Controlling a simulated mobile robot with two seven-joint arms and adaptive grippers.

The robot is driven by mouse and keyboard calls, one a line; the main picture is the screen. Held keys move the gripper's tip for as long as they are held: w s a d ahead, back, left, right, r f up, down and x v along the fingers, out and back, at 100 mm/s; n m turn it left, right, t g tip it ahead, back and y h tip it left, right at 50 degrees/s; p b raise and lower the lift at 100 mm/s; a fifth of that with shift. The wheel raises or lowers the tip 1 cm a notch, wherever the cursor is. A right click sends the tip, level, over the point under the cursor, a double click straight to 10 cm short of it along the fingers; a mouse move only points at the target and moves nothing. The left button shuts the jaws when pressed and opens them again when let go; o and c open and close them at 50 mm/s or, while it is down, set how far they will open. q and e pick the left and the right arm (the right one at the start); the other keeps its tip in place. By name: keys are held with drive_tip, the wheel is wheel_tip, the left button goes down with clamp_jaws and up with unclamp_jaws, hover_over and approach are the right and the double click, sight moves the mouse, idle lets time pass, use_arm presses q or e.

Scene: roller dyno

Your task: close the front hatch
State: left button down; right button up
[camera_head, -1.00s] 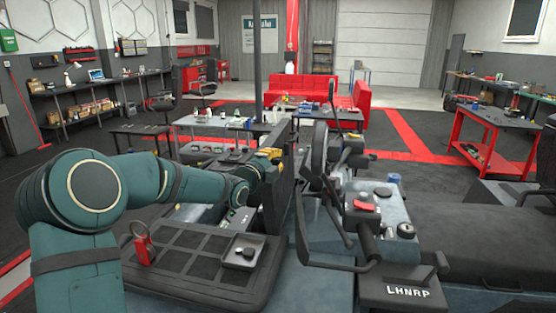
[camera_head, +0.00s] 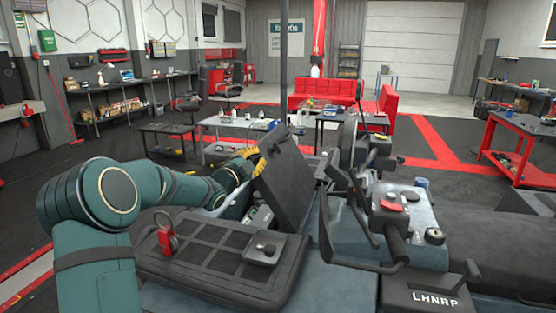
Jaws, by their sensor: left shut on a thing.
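The front hatch (camera_head: 288,182) is a dark flat panel. It stands partly open, its top leaning left over an open bay (camera_head: 258,218). My left gripper (camera_head: 255,161), with yellow fingertips, is shut on the hatch's upper left edge. My right gripper is not in view.
In front of the bay is a black grille panel (camera_head: 200,258) with a red padlock-like tag (camera_head: 166,236) and a small black tray (camera_head: 265,250). Handlebars and levers (camera_head: 392,225) stand right of the hatch. Tables and a red sofa (camera_head: 325,90) are farther back.

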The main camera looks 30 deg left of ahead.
use_arm(q)
drive_tip(key=s+a+f+n+t+y+b, duration=0.1)
drive_tip(key=s+a+f+n+b, duration=0.1)
drive_tip(key=a+f+n, duration=0.3)
drive_tip(key=a+b, duration=0.1)
drive_tip(key=a, duration=0.2)
drive_tip(key=shift+a+f+y, duration=0.15)
drive_tip(key=shift+f+y, duration=0.15)
drive_tip(key=shift+f, duration=0.05)
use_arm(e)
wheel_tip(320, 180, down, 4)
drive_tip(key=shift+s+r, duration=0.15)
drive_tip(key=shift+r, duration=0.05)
use_arm(q)
drive_tip(key=shift+r, duration=0.1)
